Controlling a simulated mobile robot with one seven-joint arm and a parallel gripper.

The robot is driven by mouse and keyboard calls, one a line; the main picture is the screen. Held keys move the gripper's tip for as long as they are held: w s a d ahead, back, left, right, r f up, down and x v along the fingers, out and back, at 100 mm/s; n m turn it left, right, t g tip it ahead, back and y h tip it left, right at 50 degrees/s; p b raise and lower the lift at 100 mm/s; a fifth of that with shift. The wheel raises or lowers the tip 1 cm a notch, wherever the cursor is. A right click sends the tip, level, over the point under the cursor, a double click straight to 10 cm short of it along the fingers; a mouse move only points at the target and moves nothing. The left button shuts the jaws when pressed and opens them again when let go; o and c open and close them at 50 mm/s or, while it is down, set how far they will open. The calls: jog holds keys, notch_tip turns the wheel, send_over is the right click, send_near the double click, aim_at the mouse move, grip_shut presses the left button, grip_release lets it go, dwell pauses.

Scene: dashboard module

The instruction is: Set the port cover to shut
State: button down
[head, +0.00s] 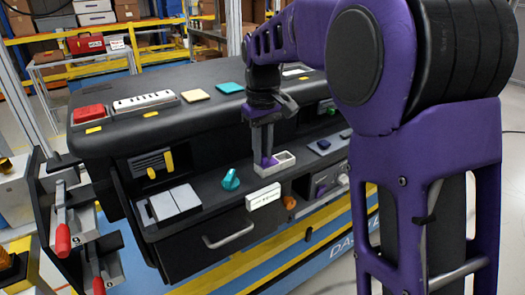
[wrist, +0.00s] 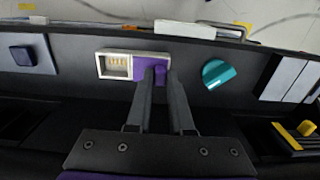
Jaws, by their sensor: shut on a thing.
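The port is a white-framed slot (wrist: 115,53) on the dashboard ledge in the wrist view; it also shows in the head view (head: 286,158). The purple port cover (wrist: 142,70) lies over the right part of the frame in the wrist view. The left part is uncovered and shows light contacts inside. In the head view the cover (head: 268,163) is at the left side of the frame, partly hidden by the fingers. My gripper (wrist: 160,77) is shut on the cover's small purple knob, with one finger on each side; it points down in the head view (head: 267,155).
A teal knob (head: 230,180) stands left of the port in the head view. White rocker panels (head: 175,203) are further left. A white label block (head: 263,196) is just in front. A drawer handle (head: 228,236) sticks out below. Red-handled levers (head: 62,238) are at far left.

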dwell(0.7)
jog(key=w+d+p, duration=0.1)
jog(key=d, duration=0.1)
jog(key=w+d+p, duration=0.1)
jog(key=shift+w+d+r, duration=0.2)
jog(key=shift+w+d, duration=0.15)
jog(key=shift+d, duration=0.05)
jog(key=shift+w+d+f, duration=0.1)
jog(key=shift+d+f, duration=0.05)
jog(key=shift+d, duration=0.05)
jog(key=c, duration=0.8)
grip_release()
jog(key=shift+a, duration=0.1)
notch_tip(320, 180, up, 17)
jog(key=p, duration=0.3)
jog(key=shift+r+p, duration=0.2)
jog(key=shift+p, duration=0.2)
